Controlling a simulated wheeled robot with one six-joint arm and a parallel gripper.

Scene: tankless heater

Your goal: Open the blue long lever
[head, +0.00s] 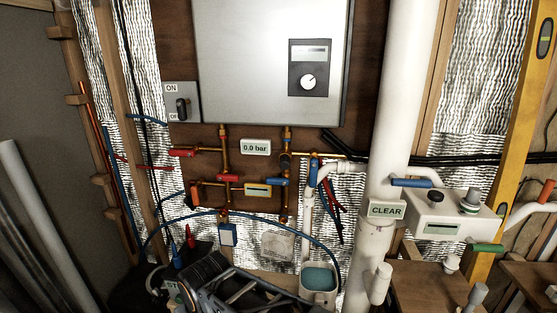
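Blue levers show in several places in the head view. The longest-looking blue lever (411,182) lies roughly level across the white pipe beside a white box at the right. A shorter blue lever (277,181) sits on the copper pipework under the heater. Another blue lever (313,168) stands roughly upright just right of it. I cannot tell for sure which one is the blue long lever. My dark arm shows at the bottom centre, below and apart from all of them. Its fingertips cannot be made out, so I cannot tell whether my gripper is open.
The grey heater (265,60) hangs above the pipes. Red levers (182,153) sit at the left of the pipework. A thick white pipe (402,90) with a CLEAR sign (387,210) stands between pipework and white box (443,216). A green lever (485,248) is below the box.

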